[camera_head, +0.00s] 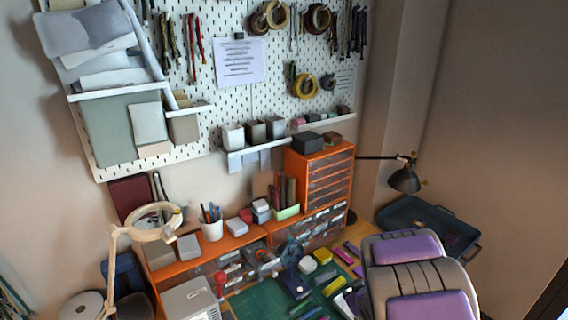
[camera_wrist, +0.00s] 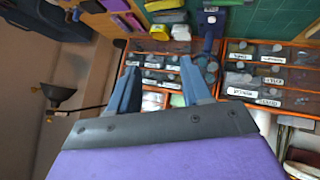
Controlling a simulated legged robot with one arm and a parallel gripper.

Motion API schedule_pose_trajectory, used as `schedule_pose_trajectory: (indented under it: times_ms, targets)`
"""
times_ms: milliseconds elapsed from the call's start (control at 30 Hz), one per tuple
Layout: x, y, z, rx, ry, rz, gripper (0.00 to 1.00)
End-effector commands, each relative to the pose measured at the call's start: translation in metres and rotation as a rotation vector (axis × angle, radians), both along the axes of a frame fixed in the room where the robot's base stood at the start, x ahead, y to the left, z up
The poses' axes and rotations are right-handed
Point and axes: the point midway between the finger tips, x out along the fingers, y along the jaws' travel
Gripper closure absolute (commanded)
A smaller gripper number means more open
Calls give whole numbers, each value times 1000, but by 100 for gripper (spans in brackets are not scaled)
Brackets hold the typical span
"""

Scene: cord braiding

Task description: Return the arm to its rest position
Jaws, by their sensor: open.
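My gripper (camera_wrist: 158,85) shows in the wrist view with its two blue-grey fingers spread apart and nothing between them. Behind the fingers are the small-parts drawers (camera_wrist: 165,68). In the head view my purple and grey arm (camera_head: 420,275) fills the lower right, in front of the workbench; the fingers cannot be made out there.
An orange drawer cabinet (camera_head: 320,175) stands against the pegboard (camera_head: 225,50). A black lamp (camera_head: 405,178) reaches out from the right of it, above a dark blue tray (camera_head: 430,225). A ring magnifier lamp (camera_head: 155,222) stands at left. A green cutting mat (camera_head: 258,300) lies on the bench.

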Motion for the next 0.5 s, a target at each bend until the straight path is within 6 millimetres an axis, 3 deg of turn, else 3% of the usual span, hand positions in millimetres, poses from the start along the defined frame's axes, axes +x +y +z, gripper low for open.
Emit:
schedule_pose_trajectory:
  times_ms: [33,233,500]
  targets:
    - [-6,-6,16,-18,21,-36,51]
    - [-52,-26,57,-59,167,-200,51]
    - [-141,-22,107,-32,383,-388,51]
